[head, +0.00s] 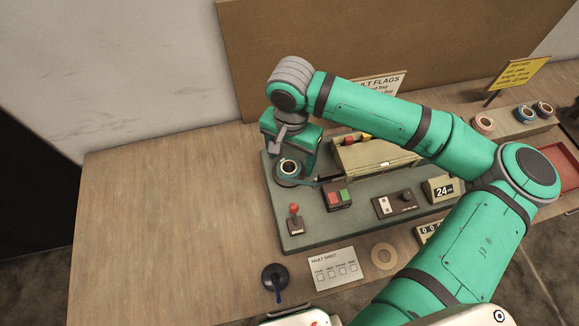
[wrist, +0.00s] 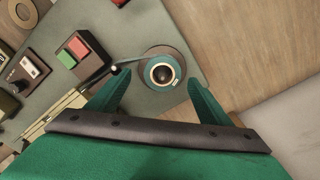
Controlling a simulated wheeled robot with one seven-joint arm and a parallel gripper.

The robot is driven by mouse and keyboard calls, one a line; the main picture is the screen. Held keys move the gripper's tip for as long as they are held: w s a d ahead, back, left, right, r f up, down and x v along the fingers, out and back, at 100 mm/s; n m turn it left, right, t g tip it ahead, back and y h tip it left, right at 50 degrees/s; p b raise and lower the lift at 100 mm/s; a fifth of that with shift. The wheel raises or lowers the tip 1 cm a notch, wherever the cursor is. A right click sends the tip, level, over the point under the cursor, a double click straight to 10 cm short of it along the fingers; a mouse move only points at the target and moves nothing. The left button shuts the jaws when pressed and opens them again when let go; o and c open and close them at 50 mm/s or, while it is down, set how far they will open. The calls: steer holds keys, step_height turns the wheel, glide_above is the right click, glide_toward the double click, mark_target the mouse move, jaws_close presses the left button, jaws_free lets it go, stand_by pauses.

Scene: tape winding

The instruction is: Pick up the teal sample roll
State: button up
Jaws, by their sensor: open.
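A teal roll (wrist: 152,79) with a pale core ring and dark centre sits on a round dark base at a corner of the grey-green machine plate. It also shows in the head view (head: 281,172), just under my wrist. My gripper (wrist: 159,84) is open, with one green finger on each side of the roll in the wrist view. I see a gap between each finger and the roll, and cannot tell how far above it the fingertips are. In the head view the fingers are hard to make out.
The plate carries a red-knobbed lever (head: 294,215), a red and green button box (head: 338,196) and a beige block (head: 365,155) close by. More rolls stand on a rack (head: 505,129) at the right. The left of the wooden table (head: 165,200) is clear.

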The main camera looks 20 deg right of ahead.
mark_target(289, 164)
steer(key=shift+w+a+f, duration=0.1)
steer(key=shift+a+f, duration=0.05)
steer(key=shift+f, duration=0.65)
steer(key=shift+w+a+f, duration=0.1)
steer(key=shift+f, duration=0.65)
steer(key=shift+s, duration=0.15)
steer(key=c, duration=1.1)
steer(key=shift+r, duration=0.2)
